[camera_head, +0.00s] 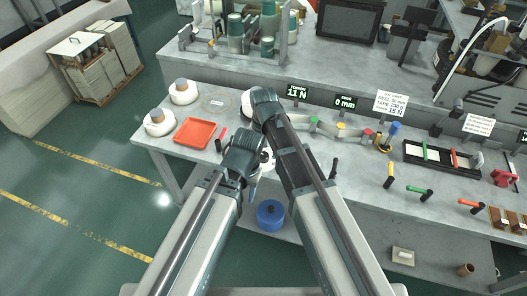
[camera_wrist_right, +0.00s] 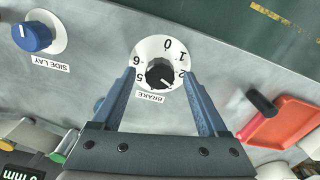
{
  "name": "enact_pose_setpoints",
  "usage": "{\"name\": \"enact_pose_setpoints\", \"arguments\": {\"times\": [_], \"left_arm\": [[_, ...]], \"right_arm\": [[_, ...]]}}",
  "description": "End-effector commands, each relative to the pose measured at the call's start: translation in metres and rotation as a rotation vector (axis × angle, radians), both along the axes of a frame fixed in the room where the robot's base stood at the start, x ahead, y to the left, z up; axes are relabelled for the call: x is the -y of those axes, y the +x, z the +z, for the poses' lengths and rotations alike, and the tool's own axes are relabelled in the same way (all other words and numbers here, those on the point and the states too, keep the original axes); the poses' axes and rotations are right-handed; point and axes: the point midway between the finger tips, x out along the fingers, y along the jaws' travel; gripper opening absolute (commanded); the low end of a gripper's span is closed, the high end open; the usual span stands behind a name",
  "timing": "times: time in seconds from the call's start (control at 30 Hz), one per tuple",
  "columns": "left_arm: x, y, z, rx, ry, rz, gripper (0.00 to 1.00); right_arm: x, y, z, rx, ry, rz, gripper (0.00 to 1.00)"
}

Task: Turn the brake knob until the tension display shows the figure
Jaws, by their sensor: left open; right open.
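The brake knob (camera_wrist_right: 160,73) is black on a white numbered dial (camera_wrist_right: 146,50), upside down in the right wrist view. Its light mark appears to point to the lower right, near or past the 2. My right gripper (camera_wrist_right: 159,74) is open. Its two blue-grey fingers are on either side of the knob, with gaps between; I cannot tell their height over it. In the head view my arms mostly hide the knob. The tension display (camera_head: 297,92) reads 11 N. My left gripper (camera_head: 262,152) is open and empty near the table's front edge.
A blue side lay knob (camera_wrist_right: 36,36) is left of the brake dial in the right wrist view. An orange-red tray (camera_head: 194,133) is left of my arms. A display (camera_head: 345,102) reads 0 mm. A job card (camera_head: 390,102) stands beside it; its last line appears to read 15 N.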

Motion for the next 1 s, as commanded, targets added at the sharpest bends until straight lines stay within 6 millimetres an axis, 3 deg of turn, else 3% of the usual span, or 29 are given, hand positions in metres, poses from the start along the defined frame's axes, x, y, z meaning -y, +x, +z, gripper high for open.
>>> {"name": "enact_pose_setpoints", "arguments": {"times": [0.7, 1.0], "left_arm": [[0.000, 0.000, 0.106, 0.000, 0.000, -0.001, 0.48], [0.000, 0.000, 0.131, 0.000, 0.000, -0.003, 0.48]], "right_arm": [[0.000, 0.000, 0.106, 0.000, 0.000, 0.000, 0.77], [0.000, 0.000, 0.131, 0.000, 0.000, 0.000, 0.77]]}}
